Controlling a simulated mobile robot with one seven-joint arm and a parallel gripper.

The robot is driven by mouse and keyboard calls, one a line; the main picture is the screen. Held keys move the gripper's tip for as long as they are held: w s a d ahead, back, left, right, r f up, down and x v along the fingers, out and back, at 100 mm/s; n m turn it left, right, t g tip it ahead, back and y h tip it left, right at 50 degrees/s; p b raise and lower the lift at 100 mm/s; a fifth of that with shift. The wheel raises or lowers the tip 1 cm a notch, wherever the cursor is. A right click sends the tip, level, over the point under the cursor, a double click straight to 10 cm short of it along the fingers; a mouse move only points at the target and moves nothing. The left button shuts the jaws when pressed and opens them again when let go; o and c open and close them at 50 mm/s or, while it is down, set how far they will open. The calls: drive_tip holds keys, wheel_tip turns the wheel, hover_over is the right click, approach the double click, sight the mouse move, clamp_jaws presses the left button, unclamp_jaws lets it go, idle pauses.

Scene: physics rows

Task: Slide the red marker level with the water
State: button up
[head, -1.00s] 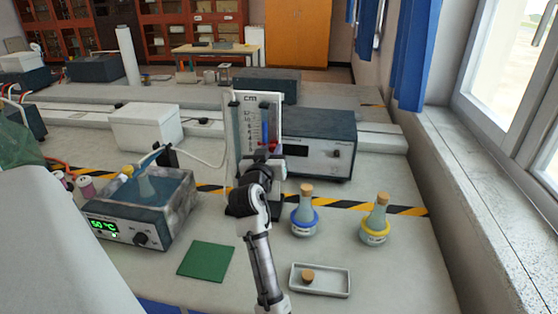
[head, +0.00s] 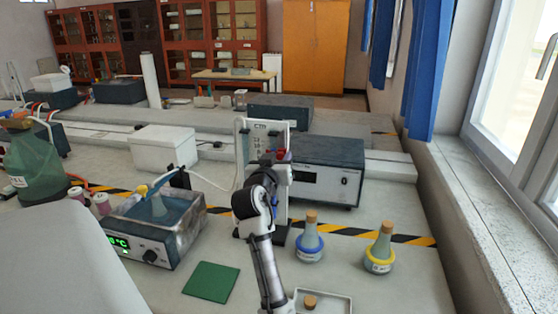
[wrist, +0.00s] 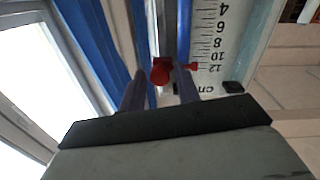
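The gauge board (head: 281,126) stands upright behind my gripper, with a centimetre scale that shows upside down in the wrist view (wrist: 212,25). The red marker (wrist: 161,73) sits by the scale, its pointer near the 12 mark; a bit of it also shows in the head view (head: 284,155).
A dark-topped instrument box (head: 327,170) stands right of the gauge. Two corked flasks, blue-ringed (head: 310,243) and yellow-ringed (head: 380,252), stand in front of it. A heated bath (head: 155,230) and hose are at left. A green mat (head: 211,281) lies flat on the bench.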

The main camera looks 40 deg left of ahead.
drive_tip(key=shift+o, duration=0.9)
drive_tip(key=shift+s+f, duration=0.1)
drive_tip(key=shift+s, duration=0.05)
drive_tip(key=b+v, duration=0.4)
drive_tip(key=v, duration=0.9)
drive_tip(key=shift+s+d, duration=0.2)
